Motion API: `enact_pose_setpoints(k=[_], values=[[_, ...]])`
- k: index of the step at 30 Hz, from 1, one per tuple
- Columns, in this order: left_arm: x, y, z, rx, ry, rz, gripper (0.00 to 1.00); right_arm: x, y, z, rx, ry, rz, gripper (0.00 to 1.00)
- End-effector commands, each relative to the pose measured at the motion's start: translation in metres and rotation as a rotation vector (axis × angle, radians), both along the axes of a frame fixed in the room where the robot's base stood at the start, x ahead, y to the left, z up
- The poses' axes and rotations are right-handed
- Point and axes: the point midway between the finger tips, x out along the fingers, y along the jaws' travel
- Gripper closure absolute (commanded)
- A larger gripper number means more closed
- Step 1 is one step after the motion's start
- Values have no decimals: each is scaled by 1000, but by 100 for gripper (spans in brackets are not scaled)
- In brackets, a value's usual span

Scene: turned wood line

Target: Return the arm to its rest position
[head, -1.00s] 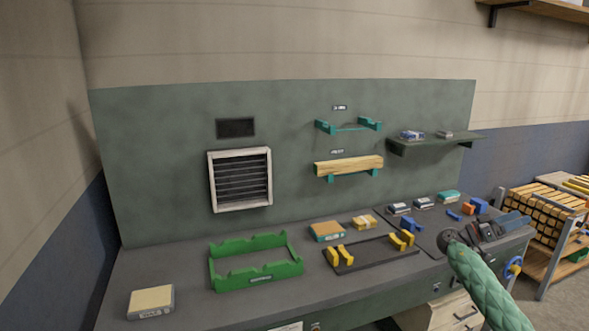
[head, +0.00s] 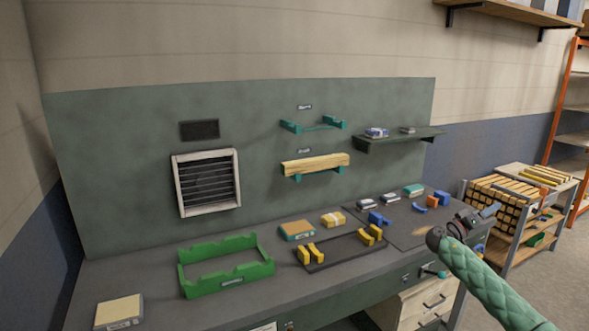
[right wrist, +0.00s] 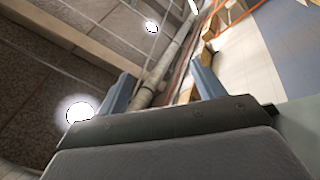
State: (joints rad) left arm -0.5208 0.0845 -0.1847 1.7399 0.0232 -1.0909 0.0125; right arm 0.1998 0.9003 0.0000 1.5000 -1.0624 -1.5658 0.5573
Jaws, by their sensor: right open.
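My right arm, in a green quilted sleeve, comes in from the lower right of the head view. Its gripper (head: 485,213) is in the air at the right end of the workbench (head: 135,272), over or in front of its edge; the exact height is hard to tell. In the right wrist view the two blue-grey fingers (right wrist: 162,90) stand wide apart with nothing between them. Behind them are the ceiling, lamps and a pipe. My left gripper is not in view.
A green cradle (head: 188,284), a black tray with yellow holders (head: 340,257) and small boxes lie on the bench. A wooden piece (head: 315,165) rests on the upright panel's lower teal bracket. A cart of wood pieces (head: 500,255) stands at right, with open floor in front.

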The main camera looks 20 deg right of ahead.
Motion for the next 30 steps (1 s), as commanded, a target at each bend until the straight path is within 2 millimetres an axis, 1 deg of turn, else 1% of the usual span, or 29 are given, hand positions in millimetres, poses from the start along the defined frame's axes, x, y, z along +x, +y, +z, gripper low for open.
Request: enact_pose_setpoints(k=[3,7,12,15,21,29,30], values=[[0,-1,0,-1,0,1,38,18,-10,-28,158,91,70,32],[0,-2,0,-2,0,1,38,39,-13,-61,331,190,171,32],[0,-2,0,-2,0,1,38,67,-6,-103,531,298,329,32],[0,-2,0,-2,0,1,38,80,3,-122,620,342,417,32],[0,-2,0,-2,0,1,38,99,20,-146,737,391,555,32],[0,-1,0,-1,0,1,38,117,42,-165,837,423,702,32],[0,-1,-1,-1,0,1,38,116,49,-177,847,430,705,32]])
